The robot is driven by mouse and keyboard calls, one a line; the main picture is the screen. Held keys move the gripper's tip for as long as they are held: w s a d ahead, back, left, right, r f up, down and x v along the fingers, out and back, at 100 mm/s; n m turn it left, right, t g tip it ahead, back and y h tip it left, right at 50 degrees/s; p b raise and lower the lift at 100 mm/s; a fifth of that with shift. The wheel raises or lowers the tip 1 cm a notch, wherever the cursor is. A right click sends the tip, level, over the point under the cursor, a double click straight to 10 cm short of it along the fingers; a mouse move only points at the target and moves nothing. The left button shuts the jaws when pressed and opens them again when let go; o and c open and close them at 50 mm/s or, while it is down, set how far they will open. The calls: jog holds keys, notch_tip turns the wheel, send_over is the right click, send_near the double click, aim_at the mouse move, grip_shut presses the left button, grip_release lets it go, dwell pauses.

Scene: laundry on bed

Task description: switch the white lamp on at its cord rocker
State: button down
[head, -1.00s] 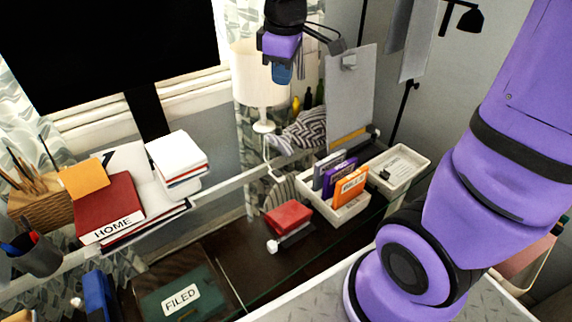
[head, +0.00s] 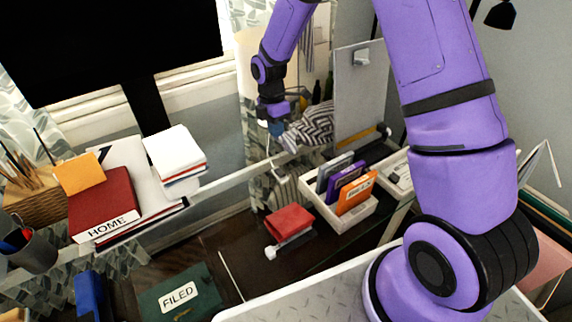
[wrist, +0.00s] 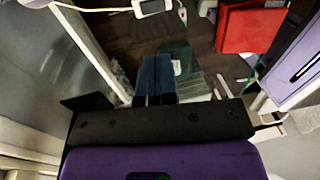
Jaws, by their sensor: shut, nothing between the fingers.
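The white lamp (head: 250,88) stands at the back of the desk, and my arm hides much of it in the head view. In the wrist view, its white cord (wrist: 95,10) runs along the top edge to a small white rocker switch (wrist: 153,7) with a grey face. My gripper (head: 276,130) is low in front of the lamp, fingers pointing down. In the wrist view, its blue fingertips (wrist: 154,75) are together and empty. The switch appears beyond the tips, apart from them. I cannot tell the rocker's position.
A striped cloth (head: 314,124) lies just right of my gripper. A red box (head: 289,222) and a white file tray (head: 350,215) are nearer on the right. White books (head: 175,150) and a red HOME book (head: 105,205) are stacked left. A grey upright board (head: 360,95) stands behind.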

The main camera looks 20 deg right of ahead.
aim_at(282, 173)
jog(key=f, duration=0.4)
jog(key=s+f, duration=0.1)
jog(key=f, duration=0.4)
jog(key=s+f, duration=0.1)
jog(key=f, duration=0.4)
jog(key=shift+d+f, duration=0.1)
jog(key=shift+d, duration=0.15)
jog(key=shift+s+f, duration=0.1)
